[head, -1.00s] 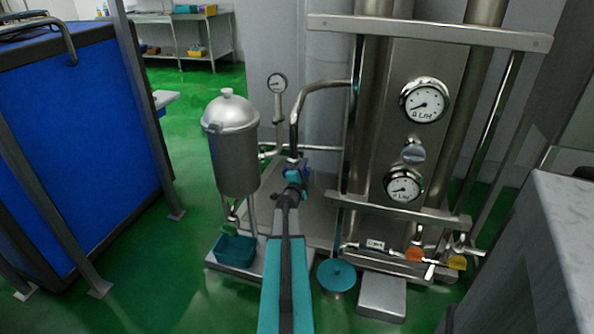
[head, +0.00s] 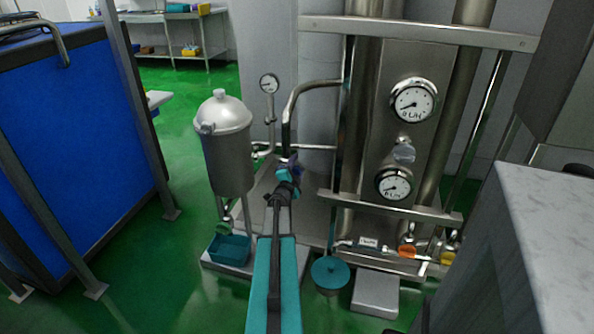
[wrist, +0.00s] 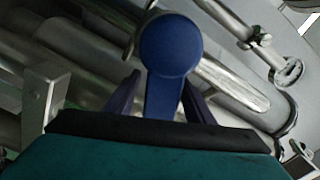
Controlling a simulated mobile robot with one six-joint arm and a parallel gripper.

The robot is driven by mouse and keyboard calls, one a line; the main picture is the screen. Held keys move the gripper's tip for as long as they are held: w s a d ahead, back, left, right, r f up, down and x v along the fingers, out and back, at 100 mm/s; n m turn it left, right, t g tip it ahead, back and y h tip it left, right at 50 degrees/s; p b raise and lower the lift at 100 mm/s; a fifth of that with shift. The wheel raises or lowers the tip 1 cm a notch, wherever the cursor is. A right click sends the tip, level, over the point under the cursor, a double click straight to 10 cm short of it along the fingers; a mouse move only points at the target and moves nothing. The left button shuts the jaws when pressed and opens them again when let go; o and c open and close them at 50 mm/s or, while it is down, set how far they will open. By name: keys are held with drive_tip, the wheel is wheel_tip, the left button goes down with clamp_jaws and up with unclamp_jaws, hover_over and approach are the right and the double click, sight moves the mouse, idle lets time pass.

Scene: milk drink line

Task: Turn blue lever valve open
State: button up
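The blue lever (wrist: 167,60) has a round head and a flat handle running down the middle of the wrist view. My gripper (wrist: 162,92) has its two dark purple fingers one on each side of the handle. A gap shows between the left finger and the handle; the right finger is very close to it, and I cannot tell if it touches. The handle's lower end is hidden behind my gripper's body. In the head view my gripper (head: 290,168) is at the pipework below the bent steel pipe, and hides the lever there.
A steel lidded vessel (head: 226,140) stands left of my arm, with a teal bin (head: 230,248) below. A steel panel with dial gauges (head: 413,101) is at right. A teal-lidded pot (head: 330,272) and a grey box (head: 376,294) sit on the floor. A counter (head: 540,240) is at right.

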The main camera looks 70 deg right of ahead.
drive_tip(key=shift+a, duration=0.1)
drive_tip(key=s+a, duration=0.1)
drive_tip(key=a, duration=1.2)
drive_tip(key=shift+a, duration=0.3)
idle(0.3)
